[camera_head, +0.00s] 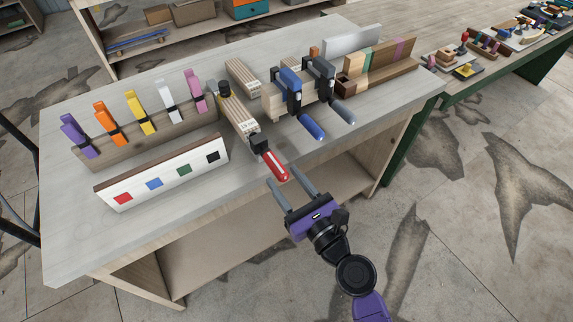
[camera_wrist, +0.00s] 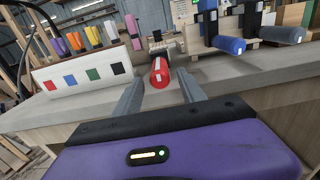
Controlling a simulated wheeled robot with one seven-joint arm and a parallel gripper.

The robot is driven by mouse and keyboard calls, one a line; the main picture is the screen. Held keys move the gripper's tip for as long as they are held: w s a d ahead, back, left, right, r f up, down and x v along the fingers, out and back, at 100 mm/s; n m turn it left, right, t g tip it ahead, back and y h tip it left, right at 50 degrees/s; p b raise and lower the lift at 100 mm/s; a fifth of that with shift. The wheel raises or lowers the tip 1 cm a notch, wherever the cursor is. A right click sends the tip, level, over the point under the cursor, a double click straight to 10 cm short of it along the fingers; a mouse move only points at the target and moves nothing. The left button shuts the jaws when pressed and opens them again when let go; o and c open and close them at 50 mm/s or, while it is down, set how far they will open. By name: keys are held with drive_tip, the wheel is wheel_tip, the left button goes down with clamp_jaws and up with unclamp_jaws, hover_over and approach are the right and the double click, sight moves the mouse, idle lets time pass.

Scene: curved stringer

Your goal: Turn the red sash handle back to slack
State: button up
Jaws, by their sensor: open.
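The red sash handle (camera_head: 274,166) is the end of a long bar clamp (camera_head: 238,112) lying on the workbench, and it points toward the bench's front edge. In the wrist view the red handle (camera_wrist: 160,73) is seen nearly end-on, with a white mark on its end. My gripper (camera_head: 291,181) is open and empty, just in front of the handle at the bench's front edge. In the wrist view its two fingers (camera_wrist: 158,93) stand on either side of the handle, with gaps on both sides. The handle lies a little beyond or between the fingertips; I cannot tell which.
A white board (camera_head: 165,176) with coloured squares stands to the left on the workbench (camera_head: 75,240). Behind it is a rack of coloured spring clamps (camera_head: 140,120). Two blue-and-grey-handled clamps (camera_head: 312,127) stand close to the right. The bench front right is clear.

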sight(270, 159)
drive_tip(key=shift+x, duration=3.85)
clamp_jaws()
